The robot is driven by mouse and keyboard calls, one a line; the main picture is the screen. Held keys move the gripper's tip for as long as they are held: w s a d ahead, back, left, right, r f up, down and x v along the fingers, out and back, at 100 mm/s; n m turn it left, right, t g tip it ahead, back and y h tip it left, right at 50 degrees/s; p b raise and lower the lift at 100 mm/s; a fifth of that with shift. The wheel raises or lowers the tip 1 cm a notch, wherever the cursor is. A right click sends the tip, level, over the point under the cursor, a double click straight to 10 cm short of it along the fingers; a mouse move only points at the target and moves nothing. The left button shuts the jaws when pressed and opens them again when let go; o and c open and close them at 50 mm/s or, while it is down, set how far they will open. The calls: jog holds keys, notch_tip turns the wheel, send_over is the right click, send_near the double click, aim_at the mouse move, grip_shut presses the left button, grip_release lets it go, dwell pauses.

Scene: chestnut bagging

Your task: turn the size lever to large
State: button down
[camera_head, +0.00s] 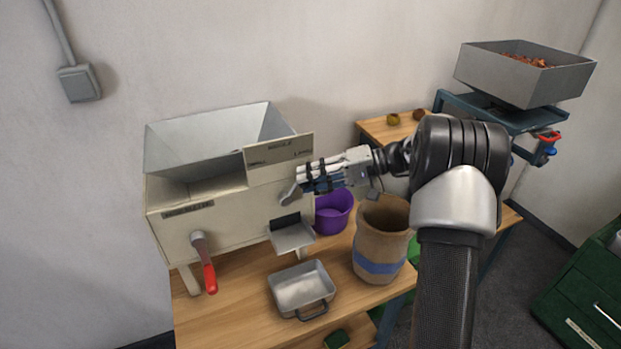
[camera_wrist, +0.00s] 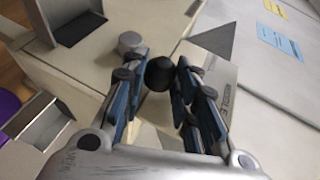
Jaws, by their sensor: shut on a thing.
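The size lever shows in the wrist view as a black round knob (camera_wrist: 160,73) between my gripper's fingers (camera_wrist: 162,88). A grey bolt-like head (camera_wrist: 131,44) is close by it. In the head view my gripper (camera_head: 306,180) is at the right end of the beige sorting machine (camera_head: 235,228), just below its label plate (camera_head: 279,152), and the fingers hide most of the lever. The gripper is shut on the knob. The plate carries small lettering, with "MIDDLE" partly legible; I cannot tell exactly which mark the lever stands at.
A red-handled crank (camera_head: 208,272) hangs on the machine's front. A metal tray (camera_head: 302,287), a brown sack (camera_head: 381,238) and a purple bucket (camera_head: 333,212) stand close below my arm. A grey bin of chestnuts (camera_head: 522,77) rests on a blue stand at the right.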

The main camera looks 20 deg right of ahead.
dwell(0.3)
jog(key=c, duration=1.3)
grip_release()
jog(key=v, duration=1.2)
